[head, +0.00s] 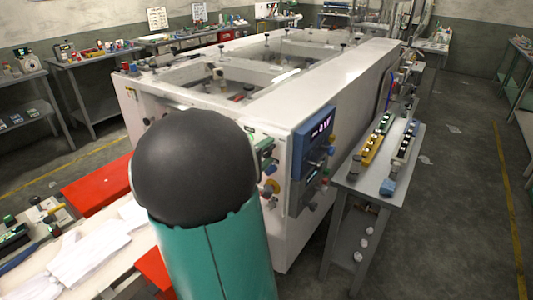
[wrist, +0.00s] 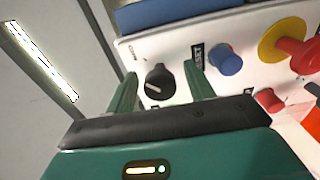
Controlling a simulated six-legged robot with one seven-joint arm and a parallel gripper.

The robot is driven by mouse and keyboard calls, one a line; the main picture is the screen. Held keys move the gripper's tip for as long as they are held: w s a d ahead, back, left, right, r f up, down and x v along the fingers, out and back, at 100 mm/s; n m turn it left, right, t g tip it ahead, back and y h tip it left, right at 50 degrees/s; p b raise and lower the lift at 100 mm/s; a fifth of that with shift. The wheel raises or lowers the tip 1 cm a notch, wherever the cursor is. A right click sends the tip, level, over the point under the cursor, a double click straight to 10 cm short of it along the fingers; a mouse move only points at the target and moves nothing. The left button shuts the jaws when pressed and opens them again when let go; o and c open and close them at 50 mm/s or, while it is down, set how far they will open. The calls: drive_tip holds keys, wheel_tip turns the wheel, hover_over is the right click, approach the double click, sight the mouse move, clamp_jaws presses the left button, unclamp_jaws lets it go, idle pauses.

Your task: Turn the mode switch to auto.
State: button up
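The mode switch (wrist: 158,83), a black rotary knob with a pale pointer line, sits on a white panel in the wrist view. Small labels stand on both sides of its top, too small to read surely. My gripper (wrist: 161,70) is open, its two green fingers apart on either side of the knob in the picture. I cannot tell whether either finger touches it. In the head view my arm's dark dome and teal link hide the gripper and the switch.
A blue button (wrist: 226,60) is right of the right finger, with a red button (wrist: 269,100) and a red emergency knob on a yellow disc (wrist: 281,42) farther right. A blue-framed display (head: 313,142) is on the machine (head: 290,115). A side table (head: 372,181) stands right.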

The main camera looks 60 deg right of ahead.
drive_tip(key=w+a, duration=0.2)
drive_tip(key=a, duration=1.1)
drive_tip(key=shift+a, duration=0.35)
drive_tip(key=w+a+n+t+y, duration=0.1)
drive_tip(key=a+t+y, duration=0.3)
drive_tip(key=a+y, duration=0.5)
drive_tip(key=w+a+r+n+t+y, duration=0.1)
drive_tip(key=a+t+y, duration=0.3)
drive_tip(key=a, duration=2.2)
drive_tip(key=y, duration=0.4)
drive_tip(key=shift+a+y, duration=0.15)
drive_tip(key=shift+y, duration=0.25)
